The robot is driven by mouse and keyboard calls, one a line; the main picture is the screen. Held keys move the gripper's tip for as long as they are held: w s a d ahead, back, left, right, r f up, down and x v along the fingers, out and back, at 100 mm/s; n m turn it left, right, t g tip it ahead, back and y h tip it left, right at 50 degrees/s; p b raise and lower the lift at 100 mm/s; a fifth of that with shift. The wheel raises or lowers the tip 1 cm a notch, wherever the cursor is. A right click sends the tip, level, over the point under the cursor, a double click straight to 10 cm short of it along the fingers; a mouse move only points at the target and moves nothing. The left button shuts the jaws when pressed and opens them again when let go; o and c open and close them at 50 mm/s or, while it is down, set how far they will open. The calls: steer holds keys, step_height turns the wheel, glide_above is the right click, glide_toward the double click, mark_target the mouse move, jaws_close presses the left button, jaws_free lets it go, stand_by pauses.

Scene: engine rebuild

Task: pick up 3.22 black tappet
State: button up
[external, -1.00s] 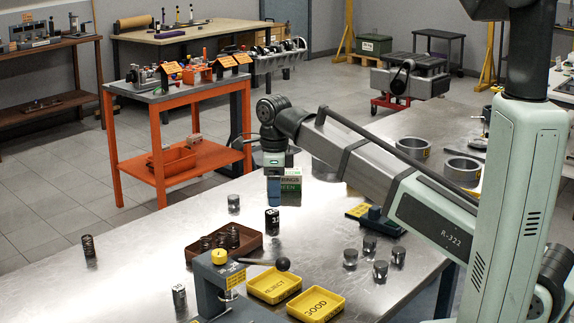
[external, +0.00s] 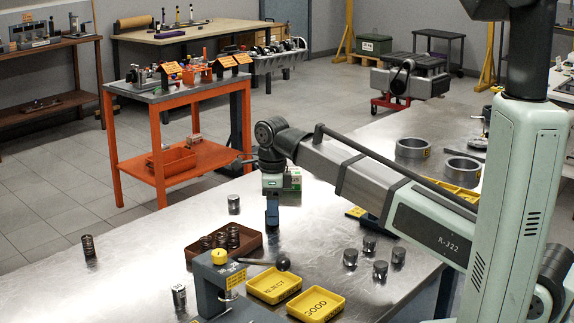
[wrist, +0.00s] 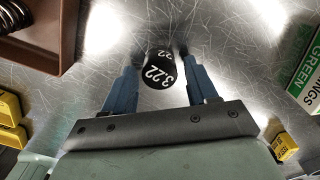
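The black tappet (wrist: 158,70), marked 3.22 in white, stands on the metal bench. In the wrist view it lies between the two blue fingers of my gripper (wrist: 160,65), with a small gap showing on each side. My gripper is open around it. In the external view my gripper (external: 272,212) points straight down at the bench, and its fingers hide most or all of the tappet.
A brown tray (external: 254,249) of springs is close by on the left. A green-and-white box (external: 292,180) stands just behind my gripper. Yellow REJECT (external: 273,285) and GOOD (external: 316,305) trays lie in front. Several dark cylinders (external: 350,258) stand to the right.

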steer(key=c, duration=0.9)
steer(key=shift+r, duration=0.1)
